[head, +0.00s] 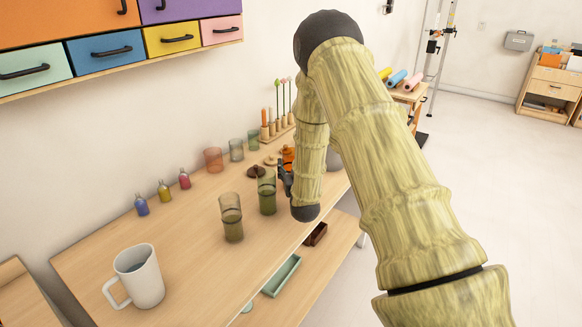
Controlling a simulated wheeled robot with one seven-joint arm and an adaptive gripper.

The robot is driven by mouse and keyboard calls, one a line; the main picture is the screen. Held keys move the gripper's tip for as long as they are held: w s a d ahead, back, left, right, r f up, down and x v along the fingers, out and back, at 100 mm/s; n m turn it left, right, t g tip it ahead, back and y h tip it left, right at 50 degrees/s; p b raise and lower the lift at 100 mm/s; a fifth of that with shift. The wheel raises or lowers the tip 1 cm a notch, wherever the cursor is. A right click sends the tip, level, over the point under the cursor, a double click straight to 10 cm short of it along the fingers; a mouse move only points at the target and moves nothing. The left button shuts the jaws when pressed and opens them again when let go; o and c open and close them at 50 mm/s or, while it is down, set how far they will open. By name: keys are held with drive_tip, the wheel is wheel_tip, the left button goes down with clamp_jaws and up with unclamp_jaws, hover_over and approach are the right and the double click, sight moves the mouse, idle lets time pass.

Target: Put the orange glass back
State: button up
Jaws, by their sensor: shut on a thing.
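A translucent orange glass (213,160) stands upright at the back of the wooden worktop, left of a grey glass (236,150) and a small green glass (253,140). Two taller olive-green glasses with brownish upper parts stand nearer the front, one at left (231,218) and one at right (267,195). My gripper (283,178) is at the right side of the right olive glass and appears shut on it. My arm hides much of the gripper, so its fingertips are hard to see. A bright orange thing (288,155) shows just behind the gripper.
A white mug (138,276) stands at the front left. Three small bottles, blue (141,205), yellow (164,190) and pink (184,179), line the wall. Coloured drawers (105,48) hang above. A lower shelf holds a green tray (281,275). The worktop's middle left is clear.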

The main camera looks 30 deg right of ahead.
drive_tip(key=shift+f, duration=0.2)
drive_tip(key=o, duration=1.3)
drive_tip(key=shift+r, duration=0.2)
drive_tip(key=b+v, duration=0.2)
drive_tip(key=v, duration=1)
